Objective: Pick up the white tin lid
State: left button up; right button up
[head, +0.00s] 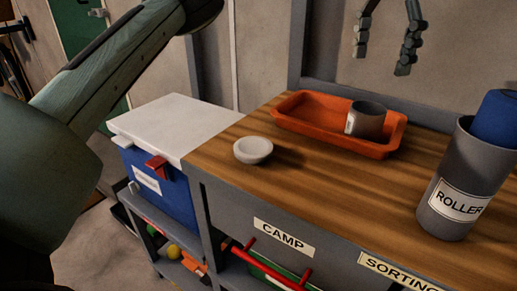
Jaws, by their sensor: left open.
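The white tin lid (253,151) looks like a small shallow round dish. It lies on the wooden worktop (330,185), near the worktop's left end and left of the orange tray. My left gripper (381,61) hangs in from the top edge with its two dark fingers spread apart and nothing between them. It is up and to the right of the lid, well apart from it. Its palm is cut off by the top of the picture. My right gripper is not in view.
An orange tray (289,122) holding a grey cup (366,119) stands behind the lid. A grey canister labelled ROLLER (455,200) with a blue item (497,118) stands at right. A blue box with a white top (160,118) adjoins the worktop. The worktop's middle is clear.

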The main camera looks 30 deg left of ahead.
aim_at(251, 150)
jog(key=k, duration=2)
